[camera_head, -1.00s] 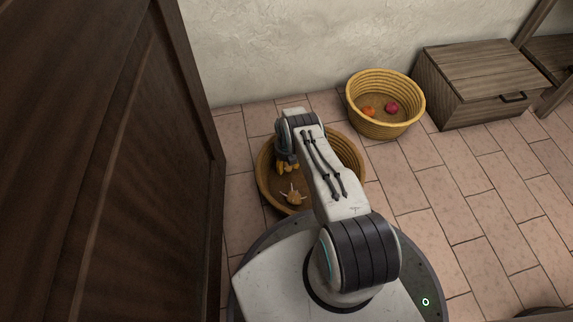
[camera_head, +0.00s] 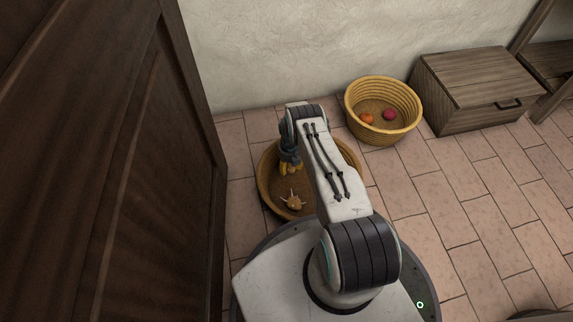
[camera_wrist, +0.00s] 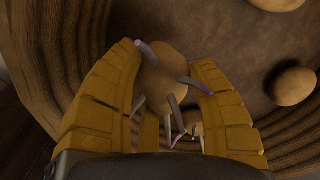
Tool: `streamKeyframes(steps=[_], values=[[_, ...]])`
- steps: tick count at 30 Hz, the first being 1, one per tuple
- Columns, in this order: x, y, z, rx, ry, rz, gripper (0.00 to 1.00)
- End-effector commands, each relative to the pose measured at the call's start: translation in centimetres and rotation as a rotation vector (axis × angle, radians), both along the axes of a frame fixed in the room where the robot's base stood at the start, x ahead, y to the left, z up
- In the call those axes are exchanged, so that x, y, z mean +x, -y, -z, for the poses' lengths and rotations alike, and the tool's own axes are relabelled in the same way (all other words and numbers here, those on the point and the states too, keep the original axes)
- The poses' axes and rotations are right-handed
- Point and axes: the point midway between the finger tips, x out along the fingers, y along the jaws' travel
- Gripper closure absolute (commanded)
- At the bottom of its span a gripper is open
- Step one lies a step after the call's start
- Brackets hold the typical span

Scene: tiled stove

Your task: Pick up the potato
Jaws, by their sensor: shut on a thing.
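My gripper (camera_head: 290,169) has yellow fingers and is inside the near round woven basket (camera_head: 264,183). In the wrist view, the fingers (camera_wrist: 178,90) are shut around a brown potato (camera_wrist: 165,75) with purplish sprouts. The head view does not show this held potato clearly. Two smooth tan round things, like potatoes, lie in the basket in the wrist view, one at the right (camera_wrist: 292,86) and one at the top edge (camera_wrist: 276,3). In the head view a sprouted tan thing (camera_head: 294,203) lies at the basket's near side, just in front of the fingers. My arm hides the basket's right part.
A second woven basket (camera_head: 408,101) with an orange thing (camera_head: 366,118) and a red thing (camera_head: 390,115) stands behind to the right. A wooden chest (camera_head: 475,85) is beside it. A dark wooden panel (camera_head: 130,170) rises close on the left. The tiled floor at right is clear.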

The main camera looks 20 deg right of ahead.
Motion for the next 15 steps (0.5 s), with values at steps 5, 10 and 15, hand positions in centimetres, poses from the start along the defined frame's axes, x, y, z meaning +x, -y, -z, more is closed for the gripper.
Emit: streamKeyframes(steps=[5,10,15], values=[[-2.3,1.6,-2.3,0.0,-0.002,0.003,0.86],[-4.3,3.1,-3.6,0.001,-0.001,0.003,0.86],[-6.1,4.3,-4.8,0.001,-0.001,0.002,0.86]])
